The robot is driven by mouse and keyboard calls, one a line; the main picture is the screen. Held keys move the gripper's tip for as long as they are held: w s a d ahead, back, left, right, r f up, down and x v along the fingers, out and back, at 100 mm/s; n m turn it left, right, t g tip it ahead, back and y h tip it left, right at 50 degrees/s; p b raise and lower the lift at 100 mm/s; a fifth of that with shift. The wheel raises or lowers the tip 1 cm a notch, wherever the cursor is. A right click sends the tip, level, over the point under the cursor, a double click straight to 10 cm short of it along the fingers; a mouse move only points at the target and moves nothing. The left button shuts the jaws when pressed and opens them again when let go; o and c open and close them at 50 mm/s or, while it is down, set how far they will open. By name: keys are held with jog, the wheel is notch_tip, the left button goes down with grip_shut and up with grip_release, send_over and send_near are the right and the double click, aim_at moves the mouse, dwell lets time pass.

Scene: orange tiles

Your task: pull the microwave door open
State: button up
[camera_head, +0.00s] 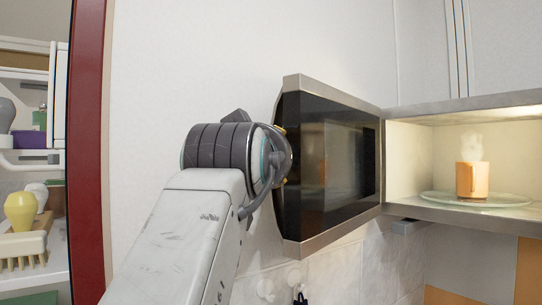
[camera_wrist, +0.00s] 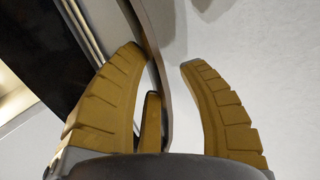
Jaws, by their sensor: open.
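The microwave door (camera_head: 328,165) stands wide open, swung out to the left from its hinge side beside the lit cavity. It has a dark glass panel and a metal frame. My gripper (camera_head: 284,156) is at the door's free left edge, mostly hidden by my wrist. In the wrist view, my gripper (camera_wrist: 163,60) has its yellow fingers spread apart. A curved grey strip at the door's edge (camera_wrist: 152,45) passes between them, close to the left finger and apart from the right one. The microwave cavity (camera_head: 408,160) is open to view.
An orange steaming mug (camera_head: 472,180) stands on a glass plate (camera_head: 435,197) inside the microwave. A dark red upright edge (camera_head: 88,150) and shelves with a yellow bulb-shaped object (camera_head: 20,211) are at the left. A white wall (camera_head: 230,50) is behind the door.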

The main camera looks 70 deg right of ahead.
jog(key=s+a, duration=0.1)
jog(key=a, duration=1)
